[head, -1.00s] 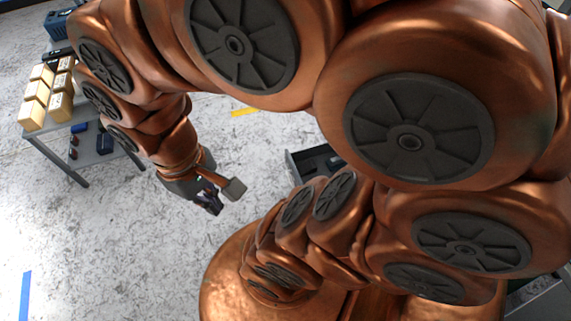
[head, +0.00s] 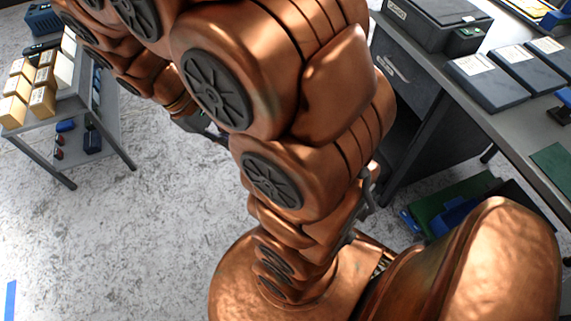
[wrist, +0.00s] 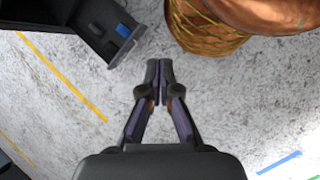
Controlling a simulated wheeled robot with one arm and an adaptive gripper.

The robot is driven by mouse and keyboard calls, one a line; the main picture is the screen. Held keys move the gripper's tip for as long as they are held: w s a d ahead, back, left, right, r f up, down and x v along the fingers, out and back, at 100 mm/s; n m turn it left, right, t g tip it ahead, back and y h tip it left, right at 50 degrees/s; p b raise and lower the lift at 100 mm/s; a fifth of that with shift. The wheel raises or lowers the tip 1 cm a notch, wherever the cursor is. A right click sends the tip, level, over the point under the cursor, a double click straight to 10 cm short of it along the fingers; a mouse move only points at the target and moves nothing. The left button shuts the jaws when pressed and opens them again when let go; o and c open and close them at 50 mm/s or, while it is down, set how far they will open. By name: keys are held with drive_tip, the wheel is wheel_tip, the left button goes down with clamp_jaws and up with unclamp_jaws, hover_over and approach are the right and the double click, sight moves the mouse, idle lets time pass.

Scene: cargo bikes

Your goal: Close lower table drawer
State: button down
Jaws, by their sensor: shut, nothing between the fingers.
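In the wrist view an open dark grey drawer (wrist: 122,42) juts out at the upper left, with a blue item (wrist: 122,30) inside. My gripper (wrist: 159,66) is shut and empty, pointing over bare floor just below and right of the drawer's front corner, apart from it in the picture. In the head view the table's dark drawer cabinet (head: 407,78) stands at the upper right. My gripper (head: 212,132) shows only partly in the head view, behind my arm.
The grey table (head: 495,118) carries black cases and flat boxes. Green and blue items (head: 455,205) lie below it. A cart (head: 75,103) with yellowish boxes stands at the left. Speckled floor (head: 150,220) between is clear.

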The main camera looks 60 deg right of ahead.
drive_tip(key=w+d+f+n+g+h+b, duration=0.1)
drive_tip(key=w+d+f+g+h+b, duration=0.1)
drive_tip(key=w+d+f+b, duration=0.6)
drive_tip(key=w+d+f+n+g+h+b, duration=0.1)
drive_tip(key=w+d+f+n+h+b, duration=0.2)
drive_tip(key=f, duration=0.9)
drive_tip(key=w+d+f+g+h+b, duration=0.15)
drive_tip(key=w+d+f+b, duration=0.4)
drive_tip(key=f, duration=0.55)
drive_tip(key=w+d+f+n+h+b, duration=0.1)
drive_tip(key=d+f+n+h+b, duration=0.2)
drive_tip(key=f, duration=0.7)
drive_tip(key=w+d+f+n+h+b, duration=0.1)
drive_tip(key=d+f+b, duration=0.2)
drive_tip(key=f+b, duration=0.55)
drive_tip(key=w+d+f+n+h+b, duration=0.1)
drive_tip(key=d+f, duration=0.2)
drive_tip(key=f, duration=1)
drive_tip(key=r+b+x, duration=0.1)
drive_tip(key=b+x, duration=0.4)
drive_tip(key=x, duration=0.9)
drive_tip(key=shift+s+g+b, duration=0.2)
drive_tip(key=shift+g+b, duration=0.15)
drive_tip(key=shift+g, duration=0.1)
drive_tip(key=shift+a, duration=0.1)
